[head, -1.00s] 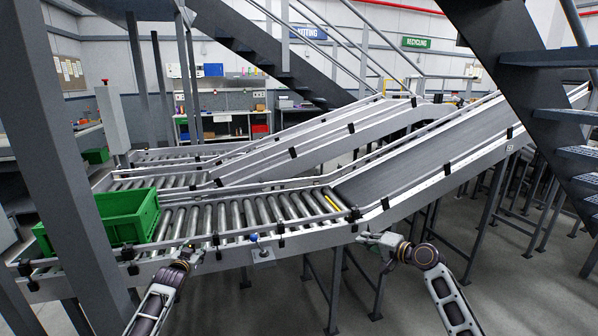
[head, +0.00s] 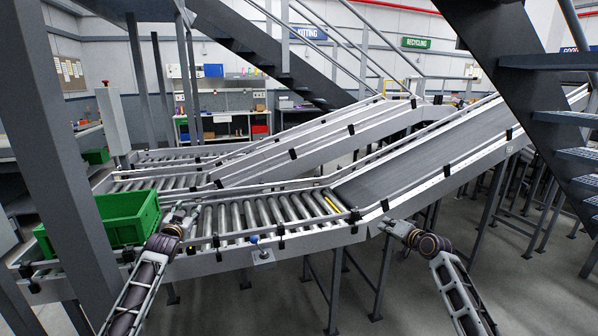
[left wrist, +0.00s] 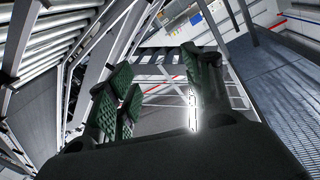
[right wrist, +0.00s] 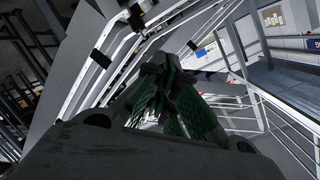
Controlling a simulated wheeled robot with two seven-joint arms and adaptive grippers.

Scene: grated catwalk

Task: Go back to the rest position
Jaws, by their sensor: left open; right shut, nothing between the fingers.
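My left gripper (head: 183,215) is in front of the roller conveyor (head: 240,213), close to the right side of the green crate (head: 125,214). In the left wrist view the left gripper (left wrist: 160,90) has its green-padded fingers spread with nothing between them. My right gripper (head: 388,226) is in front of the lower end of the belt incline, clear of it. In the right wrist view the right gripper (right wrist: 172,95) has its fingers together, with nothing held.
A dark belt incline (head: 430,157) rises to the right from the rollers. A blue-topped knob on a small bracket (head: 262,252) sits on the conveyor's front rail. Grey steel posts (head: 62,150) stand at left, stairs (head: 520,90) at right. The floor at front right is clear.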

